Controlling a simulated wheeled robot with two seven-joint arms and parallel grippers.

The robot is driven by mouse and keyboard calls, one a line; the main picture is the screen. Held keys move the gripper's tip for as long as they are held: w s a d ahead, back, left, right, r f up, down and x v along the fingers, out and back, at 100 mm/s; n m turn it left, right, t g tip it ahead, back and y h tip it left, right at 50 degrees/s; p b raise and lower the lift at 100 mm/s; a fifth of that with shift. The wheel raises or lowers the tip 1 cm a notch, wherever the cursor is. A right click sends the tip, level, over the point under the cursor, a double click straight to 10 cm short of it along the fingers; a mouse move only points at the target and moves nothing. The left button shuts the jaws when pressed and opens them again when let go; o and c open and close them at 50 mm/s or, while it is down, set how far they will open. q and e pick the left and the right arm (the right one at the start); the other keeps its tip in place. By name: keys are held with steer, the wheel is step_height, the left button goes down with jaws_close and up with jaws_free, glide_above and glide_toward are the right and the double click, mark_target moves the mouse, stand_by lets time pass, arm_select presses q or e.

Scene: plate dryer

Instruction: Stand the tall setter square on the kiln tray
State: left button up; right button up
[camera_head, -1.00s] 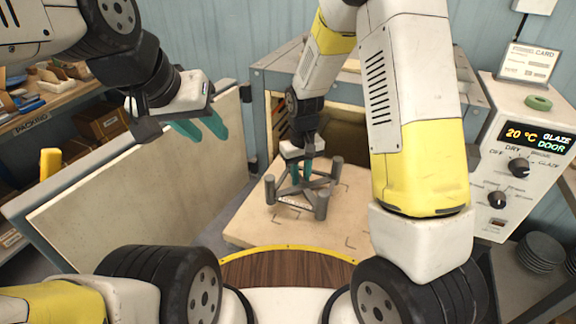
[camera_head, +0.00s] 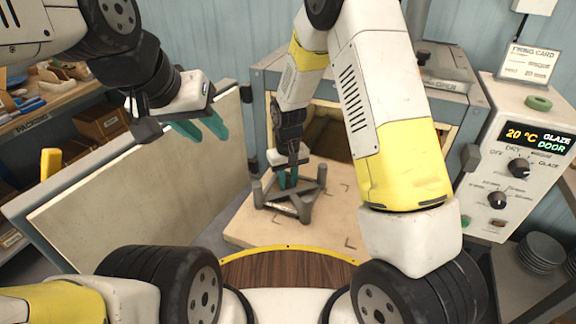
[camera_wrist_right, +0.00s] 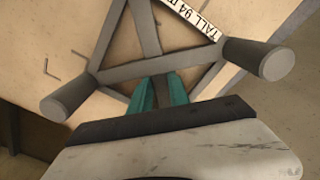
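The tall setter (camera_head: 300,206) is a grey three-sided frame with a round post at each corner. A white label reading "TALL 94" shows on one bar in the right wrist view (camera_wrist_right: 205,20). My right gripper (camera_head: 288,180) has its teal fingers closed around a bar of it, also seen in the wrist view (camera_wrist_right: 160,92). The setter is over the left part of the pale kiln tray (camera_head: 325,225), turned relative to its dark corner marks. I cannot tell whether its posts touch the tray. My left gripper (camera_head: 200,126) is empty, fingers apart, at upper left.
The kiln (camera_head: 340,85) stands open behind the tray, its door (camera_head: 150,180) swung out at left below my left gripper. A control box (camera_head: 520,150) reading 20 °C is at right. Stacked grey plates (camera_head: 541,252) sit at lower right. My right arm hides part of the kiln.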

steer(key=o, duration=0.4)
step_height(320, 180, up, 12)
step_height(320, 180, up, 14)
steer(key=m+t+y, duration=0.2)
steer(key=t, duration=0.1)
glide_above(288, 186)
steer(key=s+d, duration=0.7)
steer(key=d, duration=0.1)
steer(key=s+d+r+t, duration=0.1)
steer(key=s+d+r, duration=0.1)
steer(key=s, duration=0.2)
steer(key=s+d+r+m+t, duration=0.1)
steer(key=s+d, duration=0.1)
steer(key=s, duration=0.2)
steer(key=s+d+r+m+t, duration=0.1)
steer(key=s+d+r, duration=0.1)
steer(key=s, duration=0.3)
steer(key=shift+d+r, duration=0.1)
steer(key=shift+r, duration=0.2)
